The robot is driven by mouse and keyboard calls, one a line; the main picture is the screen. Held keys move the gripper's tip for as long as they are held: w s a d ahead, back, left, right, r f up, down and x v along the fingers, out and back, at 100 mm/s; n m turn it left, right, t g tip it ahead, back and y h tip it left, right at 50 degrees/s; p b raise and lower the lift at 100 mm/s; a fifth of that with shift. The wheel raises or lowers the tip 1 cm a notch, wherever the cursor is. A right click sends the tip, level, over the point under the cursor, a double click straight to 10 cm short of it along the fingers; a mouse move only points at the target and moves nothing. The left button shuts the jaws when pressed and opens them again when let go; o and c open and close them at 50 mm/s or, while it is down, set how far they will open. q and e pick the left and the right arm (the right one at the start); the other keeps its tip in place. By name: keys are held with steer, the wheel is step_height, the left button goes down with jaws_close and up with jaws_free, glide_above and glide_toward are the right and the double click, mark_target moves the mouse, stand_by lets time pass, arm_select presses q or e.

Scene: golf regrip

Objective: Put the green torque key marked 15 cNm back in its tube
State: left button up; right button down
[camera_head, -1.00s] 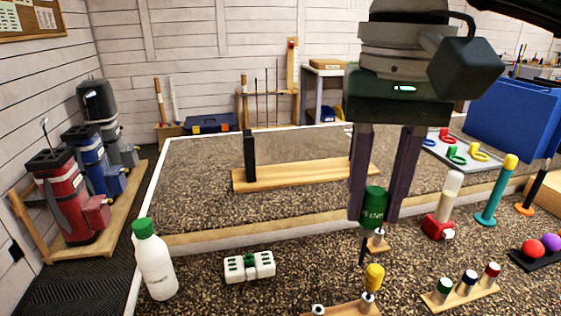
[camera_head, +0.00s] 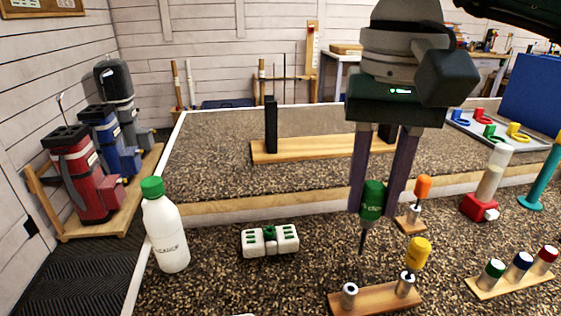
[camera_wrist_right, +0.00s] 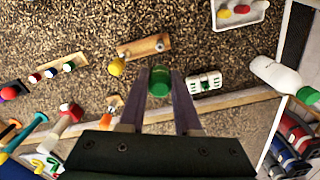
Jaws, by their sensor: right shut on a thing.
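My right gripper (camera_head: 374,212) is shut on the green torque key (camera_head: 372,195), which hangs upright with its thin dark shaft pointing down. Only part of the white print on its handle shows, so the marking cannot be read. The key's green top also shows in the right wrist view (camera_wrist_right: 160,82) between the two fingers (camera_wrist_right: 160,100). A wooden stand (camera_head: 374,298) in front holds two metal tubes. The left tube (camera_head: 349,294) is empty; a yellow key (camera_head: 418,252) stands tilted in the right tube (camera_head: 405,284). The green key's shaft is above and behind the stand, apart from it. My left gripper is out of view.
An orange-handled key (camera_head: 423,188) stands in a small wooden base just right of my fingers.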

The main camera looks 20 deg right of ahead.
mark_target(366, 226)
steer(key=shift+f+b, duration=2.6)
steer(key=shift+f, duration=0.3)
steer(key=shift+b, duration=0.65)
steer(key=shift+f+b, duration=0.85)
steer(key=shift+b, duration=0.05)
steer(key=shift+f+b, duration=0.3)
steer(key=shift+f, duration=0.05)
